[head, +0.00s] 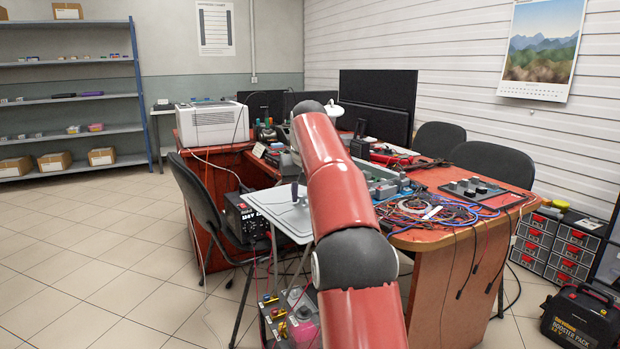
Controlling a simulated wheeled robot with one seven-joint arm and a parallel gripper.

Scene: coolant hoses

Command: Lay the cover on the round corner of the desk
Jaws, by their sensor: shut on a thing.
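The desk (462,235) has an orange-red top, and its near end with a rounded edge shows just right of my red arm. Tangled wires lie over much of that end, with a narrow bare strip along the front edge. My arm rises from the bottom middle and reaches forward over the desk area. My gripper cannot be made out; the arm's own links hide the space behind them. I cannot pick out the cover for certain in this view.
A wire heap (428,212) and a dark panel with knobs (478,190) lie on the desk. A light grey small table (283,212) stands left of my arm, beside a dark chair (200,205). A booster pack (583,318) sits on the floor right. Floor at left is clear.

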